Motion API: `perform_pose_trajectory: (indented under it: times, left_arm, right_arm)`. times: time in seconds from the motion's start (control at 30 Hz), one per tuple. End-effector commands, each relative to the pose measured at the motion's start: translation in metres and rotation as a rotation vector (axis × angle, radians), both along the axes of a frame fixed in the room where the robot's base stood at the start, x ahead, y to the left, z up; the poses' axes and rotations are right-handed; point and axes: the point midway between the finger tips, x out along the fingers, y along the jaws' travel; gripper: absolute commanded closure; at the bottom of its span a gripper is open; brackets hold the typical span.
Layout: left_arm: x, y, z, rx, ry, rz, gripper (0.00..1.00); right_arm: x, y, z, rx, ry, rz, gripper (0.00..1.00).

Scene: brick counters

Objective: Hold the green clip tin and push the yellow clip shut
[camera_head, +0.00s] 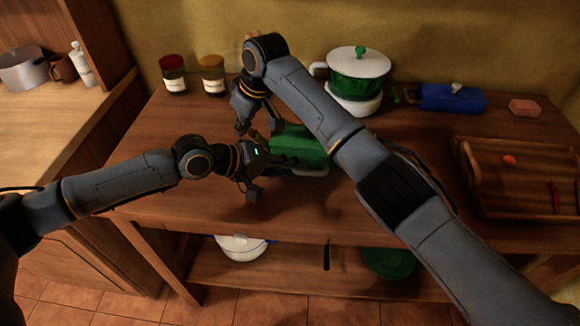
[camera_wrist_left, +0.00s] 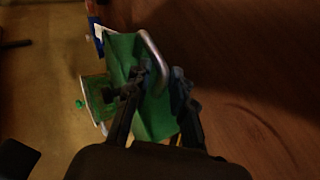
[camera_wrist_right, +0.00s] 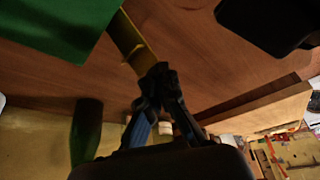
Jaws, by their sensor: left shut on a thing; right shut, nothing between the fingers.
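The green clip tin (camera_head: 300,146) lies on the wooden table, partly hidden behind my arms. My left gripper (camera_head: 272,172) is shut on it at its near side. In the left wrist view the fingers (camera_wrist_left: 153,90) straddle part of the green tin (camera_wrist_left: 122,50) by its curved metal handle (camera_wrist_left: 157,62). The yellow clip (camera_wrist_right: 125,38) sticks out from the tin's edge in the right wrist view. My right gripper (camera_wrist_right: 160,76) is shut and empty, its tips close to the clip's outer end; I cannot tell whether they touch. In the head view my right gripper (camera_head: 250,122) is left of the tin.
Two jars, red-lidded (camera_head: 173,75) and orange-lidded (camera_head: 212,76), stand behind. A green pot with white lid (camera_head: 358,66), a blue dish (camera_head: 452,98) and a pink block (camera_head: 523,108) are at the back right. A wooden tray (camera_head: 470,205) is at right. My arms cross over the table.

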Motion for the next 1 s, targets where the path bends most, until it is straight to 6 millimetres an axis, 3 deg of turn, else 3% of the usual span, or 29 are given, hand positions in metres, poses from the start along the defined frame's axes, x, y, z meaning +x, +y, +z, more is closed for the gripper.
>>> perform_pose_trajectory:
  times: [0.47, 1.0]
  left_arm:
    - [0.0, 0.001, -0.002, 0.004, 0.001, 0.0, 1.0]
    - [0.0, 0.001, -0.001, 0.004, -0.001, 0.001, 1.0]
  right_arm:
    - [0.0, -0.001, 0.0, 0.0, 0.0, 0.0, 1.0]
    - [0.001, -0.025, -0.003, -0.005, 0.005, -0.005, 1.0]
